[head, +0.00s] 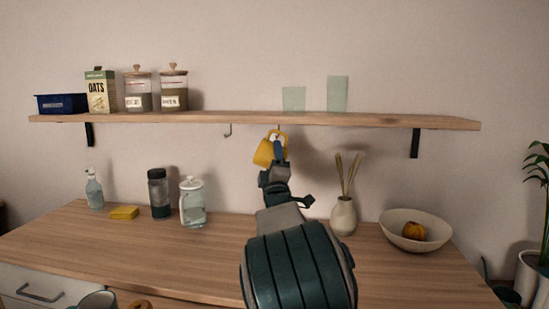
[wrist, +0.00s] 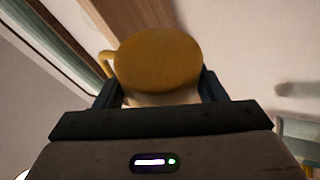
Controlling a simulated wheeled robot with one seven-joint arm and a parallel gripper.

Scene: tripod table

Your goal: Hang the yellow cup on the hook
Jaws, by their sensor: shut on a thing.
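The yellow cup (head: 264,153) is held up under the wooden shelf, tilted, with its handle toward the upper right in the head view. My gripper (head: 277,153) is shut on it. In the wrist view the cup (wrist: 160,62) sits between the two fingers of my gripper (wrist: 160,92), its round yellow face toward the camera and its handle at the left. One hook (head: 228,131) hangs empty under the shelf, left of the cup. A second hook (head: 279,127) shows only its top just above the cup; I cannot tell whether the handle touches it.
The shelf (head: 350,120) carries jars, an oats box, a blue box and two glasses. The wall around the cup is clear.

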